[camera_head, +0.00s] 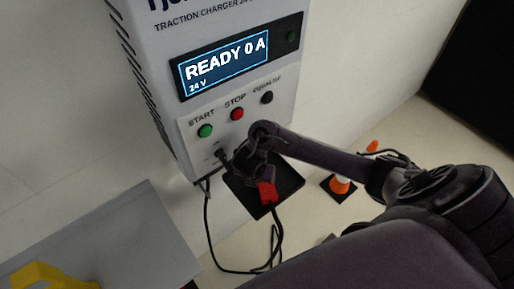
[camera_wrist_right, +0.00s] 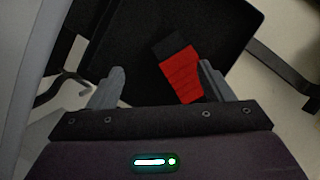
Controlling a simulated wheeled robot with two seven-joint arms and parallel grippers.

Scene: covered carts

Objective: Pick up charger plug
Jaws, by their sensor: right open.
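The charger plug (camera_head: 267,191) is red with a dark end, and a black cable hangs from it below the charger. It also shows in the right wrist view (camera_wrist_right: 182,76), tilted, in front of a black panel. My right gripper (camera_wrist_right: 161,68) is open, with its two grey fingers apart. In that view the plug lies between the fingers, close to the right one; I cannot tell whether they touch. In the head view my right gripper (camera_head: 258,172) is dark and hard to make out just above the plug. My left gripper is not in view.
The charger (camera_head: 236,75) on the wall reads "READY 0 A" and has green, red and black buttons. A black panel (camera_head: 288,178) is behind the plug. A grey surface with a yellow object (camera_head: 45,277) is at lower left.

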